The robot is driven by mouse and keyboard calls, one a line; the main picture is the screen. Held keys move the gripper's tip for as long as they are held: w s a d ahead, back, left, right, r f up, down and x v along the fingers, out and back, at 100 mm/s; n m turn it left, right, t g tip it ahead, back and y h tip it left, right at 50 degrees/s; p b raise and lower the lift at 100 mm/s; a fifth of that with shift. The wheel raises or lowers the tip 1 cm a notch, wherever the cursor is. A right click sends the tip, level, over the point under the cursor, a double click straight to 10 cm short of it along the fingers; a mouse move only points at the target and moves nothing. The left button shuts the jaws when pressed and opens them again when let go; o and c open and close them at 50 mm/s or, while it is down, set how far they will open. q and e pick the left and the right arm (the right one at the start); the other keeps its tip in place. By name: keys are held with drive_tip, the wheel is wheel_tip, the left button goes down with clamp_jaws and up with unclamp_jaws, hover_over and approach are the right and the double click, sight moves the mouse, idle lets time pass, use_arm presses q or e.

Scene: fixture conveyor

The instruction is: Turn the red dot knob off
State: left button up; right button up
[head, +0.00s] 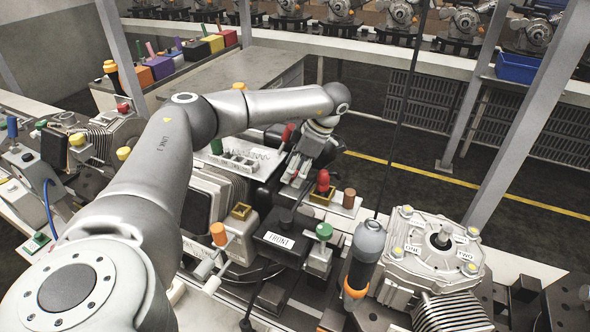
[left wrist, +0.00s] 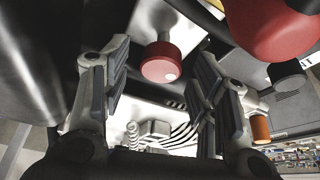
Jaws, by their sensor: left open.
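A red round knob with a small white dot (left wrist: 160,60) shows in the left wrist view, on a short stem against a pale panel, between and beyond my left fingers. My left gripper (left wrist: 158,98) is open with nothing between its pads, and I see no contact with the knob. In the head view my left gripper (head: 297,170) points down over the fixture, just left of a taller red knob (head: 323,181). I cannot make out the white dot in the head view. My right gripper is not in view.
An orange-topped lever (head: 218,234), a green knob (head: 324,231) and a black box marked FRONT (head: 281,241) stand close in front. A grey tool with an orange ring (head: 367,245) and a metal gearbox housing (head: 428,250) stand to the right. A brown cylinder (head: 348,198) is near the gripper.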

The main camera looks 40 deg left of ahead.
use_arm(q)
drive_tip(key=v, duration=1.1)
drive_tip(key=shift+r, duration=0.35)
drive_tip(key=shift+d, duration=0.1)
